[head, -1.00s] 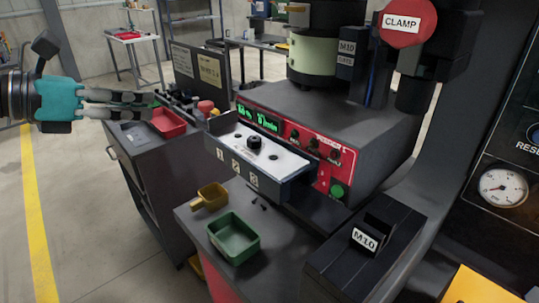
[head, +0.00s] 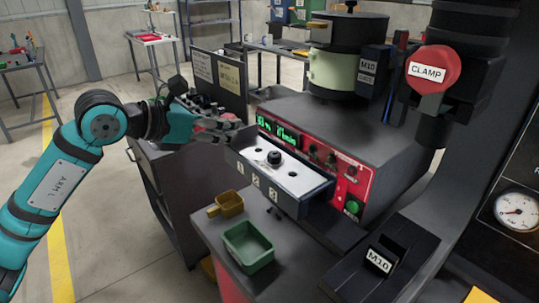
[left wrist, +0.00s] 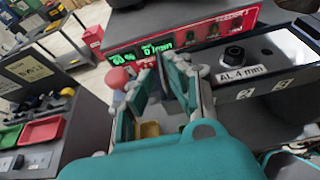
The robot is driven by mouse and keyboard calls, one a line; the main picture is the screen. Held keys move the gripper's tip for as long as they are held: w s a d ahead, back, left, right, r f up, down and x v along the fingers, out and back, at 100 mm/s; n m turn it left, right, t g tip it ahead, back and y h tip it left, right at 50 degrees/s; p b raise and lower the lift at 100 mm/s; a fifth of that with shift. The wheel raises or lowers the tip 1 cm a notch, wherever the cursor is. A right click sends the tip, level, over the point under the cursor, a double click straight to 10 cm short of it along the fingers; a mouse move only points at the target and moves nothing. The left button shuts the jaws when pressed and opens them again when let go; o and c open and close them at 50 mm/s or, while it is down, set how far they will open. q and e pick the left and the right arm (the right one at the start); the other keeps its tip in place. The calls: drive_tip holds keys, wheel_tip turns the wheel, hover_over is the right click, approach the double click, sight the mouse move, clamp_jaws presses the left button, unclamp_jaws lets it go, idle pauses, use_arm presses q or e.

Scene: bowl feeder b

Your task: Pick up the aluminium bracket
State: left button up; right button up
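No part that I can surely name as the aluminium bracket shows. A pale top plate (head: 292,176) with a black knob lies on the numbered box in front of the feeder. In the left wrist view a label reading "AL 4 mm" (left wrist: 240,73) sits beside a black hex nut-like knob (left wrist: 232,54). My left gripper (head: 232,129) is at the left end of this box, pointing right. In the left wrist view its teal fingers (left wrist: 162,68) stand with a narrow gap, and nothing shows held between them. My right gripper is not in view.
A green tray (head: 248,257) and a mustard tray (head: 230,203) stand on the bench below the box. The feeder (head: 330,150) rises behind, with a red "CLAMP" head (head: 432,70) at right. A cart with a red tray (left wrist: 42,130) and green tray is at left.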

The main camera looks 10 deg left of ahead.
use_arm(q)
drive_tip(key=x, duration=0.4)
drive_tip(key=shift+f, duration=0.1)
drive_tip(key=shift+s+a, duration=0.1)
clamp_jaws()
